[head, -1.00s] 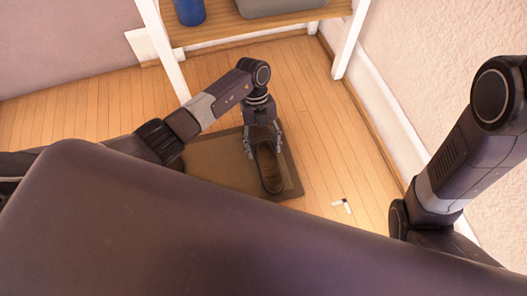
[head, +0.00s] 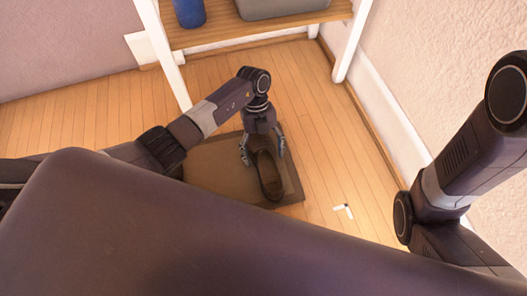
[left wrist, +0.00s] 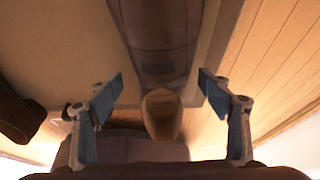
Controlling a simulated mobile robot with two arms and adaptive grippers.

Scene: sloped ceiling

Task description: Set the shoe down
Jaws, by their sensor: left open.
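The dark brown shoe (head: 268,178) rests on the brown mat (head: 215,160), its long side running toward me. My left gripper (head: 263,154) is open over the far end of the shoe, one finger on each side. In the left wrist view the shoe (left wrist: 155,45) runs between the spread fingers (left wrist: 160,95), with gaps between the pads and its sides. My right gripper is out of view; only part of that arm shows at the right.
A wooden shelf (head: 240,35) with white legs holds a blue item (head: 189,12) and a grey bin (head: 285,7). A small white object (head: 344,211) lies on the floor right of the mat. A dark object (left wrist: 15,115), not clearly identifiable, shows at the left wrist view's edge.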

